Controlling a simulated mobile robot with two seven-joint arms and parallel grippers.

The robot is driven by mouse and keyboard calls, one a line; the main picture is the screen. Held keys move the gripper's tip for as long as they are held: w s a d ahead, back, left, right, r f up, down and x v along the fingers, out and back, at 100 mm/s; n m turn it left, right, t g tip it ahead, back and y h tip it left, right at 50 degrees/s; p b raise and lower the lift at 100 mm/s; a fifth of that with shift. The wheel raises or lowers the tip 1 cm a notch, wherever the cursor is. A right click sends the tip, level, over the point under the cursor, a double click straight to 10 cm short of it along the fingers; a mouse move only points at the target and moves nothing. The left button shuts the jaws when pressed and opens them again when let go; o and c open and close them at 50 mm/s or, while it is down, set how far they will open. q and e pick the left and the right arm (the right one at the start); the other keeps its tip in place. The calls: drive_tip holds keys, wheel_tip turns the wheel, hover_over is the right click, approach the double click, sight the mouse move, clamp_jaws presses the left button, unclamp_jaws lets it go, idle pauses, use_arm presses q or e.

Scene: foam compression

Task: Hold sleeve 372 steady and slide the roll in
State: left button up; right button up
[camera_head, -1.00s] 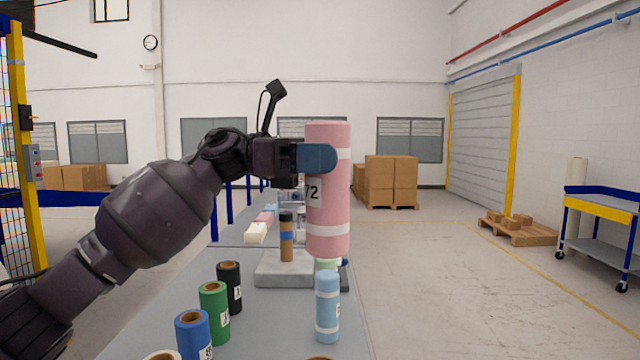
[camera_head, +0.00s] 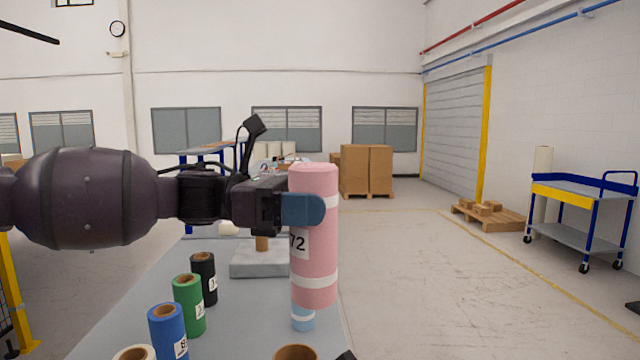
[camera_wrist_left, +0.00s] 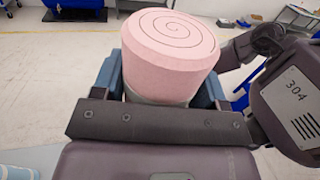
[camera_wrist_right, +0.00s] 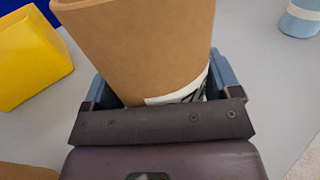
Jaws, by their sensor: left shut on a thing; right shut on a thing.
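My left gripper (camera_head: 303,208) is shut around the upper part of a pink foam roll (camera_head: 315,255) with white bands and a label partly reading "72". The roll hangs upright above the table; its spiral top (camera_wrist_left: 170,45) shows in the left wrist view. My right gripper (camera_wrist_right: 165,85) is shut on a brown cardboard sleeve (camera_wrist_right: 140,45), whose label is mostly hidden by the jaw. The open top of the sleeve (camera_head: 295,352) shows at the bottom edge of the head view, lower than the roll and slightly to its left. The two are apart.
Black (camera_head: 203,275), green (camera_head: 189,305) and blue (camera_head: 168,330) sleeves stand along the left of the grey table (camera_head: 240,310). A light blue roll (camera_head: 303,320) stands behind the pink one. A grey block (camera_head: 258,262) lies farther back. A yellow box (camera_wrist_right: 30,60) shows in the right wrist view.

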sight(292, 245)
use_arm(q)
drive_tip(key=shift+w+a+f+n+t, duration=0.5)
drive_tip(key=shift+w+f+n+t, duration=0.45)
drive_tip(key=shift+f+t, duration=0.9)
drive_tip(key=shift+w+a+f+n+t, duration=0.45)
drive_tip(key=shift+w+f+n+t, duration=0.65)
drive_tip(key=shift+f, duration=1.45)
drive_tip(key=shift+w+a+f+n+t, duration=0.5)
drive_tip(key=shift+w+f+n+t, duration=0.35)
drive_tip(key=shift+f+t, duration=1.05)
wheel_tip(292, 245, down, 7)
drive_tip(key=shift+g, duration=0.35)
drive_tip(key=shift+f, duration=0.3)
drive_tip(key=shift+f, duration=1.4)
